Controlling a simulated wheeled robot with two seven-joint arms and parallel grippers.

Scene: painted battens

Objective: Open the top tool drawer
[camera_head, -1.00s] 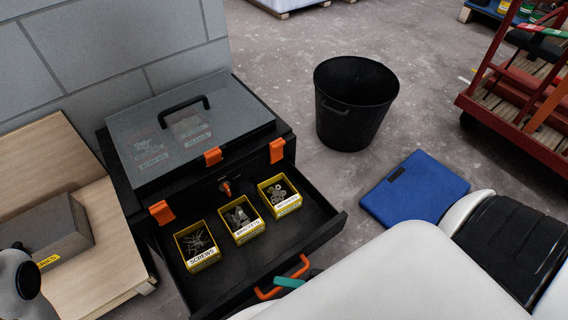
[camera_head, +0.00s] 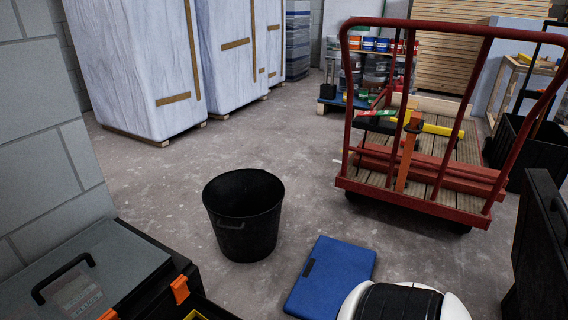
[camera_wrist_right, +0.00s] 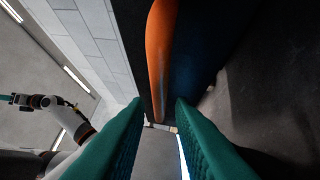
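The black toolbox with a grey lid (camera_head: 120,262) is at the lower left of the head view, cut off by the frame. Its open drawer is nearly out of view; only a sliver of a yellow bin (camera_head: 196,315) shows. In the right wrist view, an orange handle (camera_wrist_right: 161,50) lies ahead of my right gripper (camera_wrist_right: 159,108), lined up between its green fingers. The fingers are apart, with gaps on both sides of the handle. My left arm shows small at the left of that view, its gripper (camera_wrist_right: 12,99) too small to read.
A black bucket (camera_head: 244,215) and a blue flat case (camera_head: 330,275) are on the concrete floor right of the toolbox. A red trolley (camera_head: 430,190) stands farther back. A dark panel-like object (camera_head: 540,245) is at the right edge. Wrapped stacks (camera_head: 135,70) stand behind.

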